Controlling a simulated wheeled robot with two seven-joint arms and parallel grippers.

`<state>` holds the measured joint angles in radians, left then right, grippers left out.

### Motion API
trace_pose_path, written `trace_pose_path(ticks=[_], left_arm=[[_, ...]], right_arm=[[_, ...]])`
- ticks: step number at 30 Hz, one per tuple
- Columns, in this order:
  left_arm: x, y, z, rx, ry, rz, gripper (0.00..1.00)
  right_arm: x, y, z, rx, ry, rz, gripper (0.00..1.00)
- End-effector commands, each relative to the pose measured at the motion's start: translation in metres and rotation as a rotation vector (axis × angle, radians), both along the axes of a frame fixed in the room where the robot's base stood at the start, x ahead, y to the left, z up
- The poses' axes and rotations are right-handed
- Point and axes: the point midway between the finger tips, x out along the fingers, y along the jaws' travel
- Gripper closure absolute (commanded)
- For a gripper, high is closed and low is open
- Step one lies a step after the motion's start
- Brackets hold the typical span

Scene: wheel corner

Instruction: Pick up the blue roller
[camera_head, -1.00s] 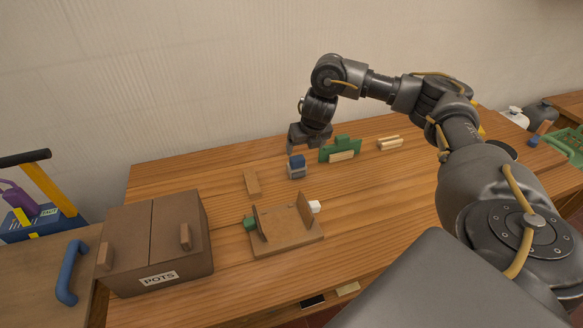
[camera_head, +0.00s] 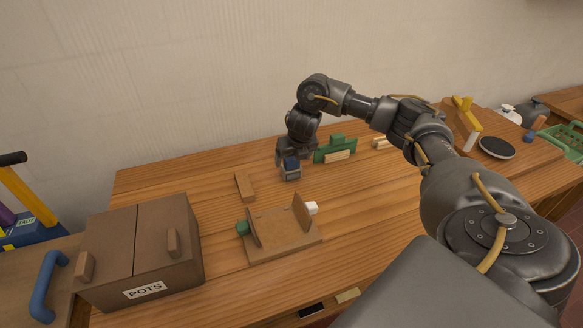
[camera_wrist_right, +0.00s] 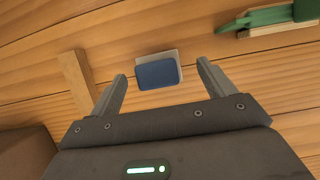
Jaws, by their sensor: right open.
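The blue roller (camera_head: 290,166) appears as a small blue-topped piece with a pale grey body, standing on the wooden table behind the bracket stand. In the right wrist view its blue face (camera_wrist_right: 158,75) lies between the two fingertips, with a pale edge behind it. My right gripper (camera_head: 294,158) is open and comes down over it from behind. In the right wrist view the right gripper (camera_wrist_right: 162,70) has a gap on both sides of the roller, and no contact shows. My left gripper is not in view.
A wooden block (camera_head: 244,187) lies just left of the roller. A green holder (camera_head: 335,150) stands close on the right. A brown bracket stand (camera_head: 283,235) is in front, and a brown POTS box (camera_head: 140,250) is at left.

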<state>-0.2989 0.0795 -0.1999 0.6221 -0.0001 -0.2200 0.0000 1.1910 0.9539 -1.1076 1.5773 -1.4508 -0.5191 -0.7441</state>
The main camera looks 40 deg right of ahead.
Motion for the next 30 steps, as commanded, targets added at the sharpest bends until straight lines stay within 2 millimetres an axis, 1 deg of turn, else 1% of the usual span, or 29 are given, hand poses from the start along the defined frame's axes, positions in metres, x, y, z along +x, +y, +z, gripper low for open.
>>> trace_pose_path(ticks=[6,9,12,18,19,30], left_arm=[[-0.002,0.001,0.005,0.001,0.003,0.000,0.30],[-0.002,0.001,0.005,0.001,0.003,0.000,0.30],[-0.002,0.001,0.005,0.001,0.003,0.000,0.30],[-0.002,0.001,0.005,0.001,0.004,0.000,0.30],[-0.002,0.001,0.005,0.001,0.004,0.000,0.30],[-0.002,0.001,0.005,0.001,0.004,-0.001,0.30]], right_arm=[[0.009,0.000,-0.030,-0.001,0.006,-0.002,0.18],[0.014,-0.002,-0.041,-0.001,0.003,-0.001,0.18],[0.016,-0.003,-0.046,-0.001,0.003,-0.001,0.18],[0.016,-0.003,-0.047,-0.001,0.001,0.001,0.18],[0.016,-0.003,-0.047,-0.001,0.001,0.001,0.19],[0.016,-0.002,-0.046,-0.001,0.001,0.000,0.68]])
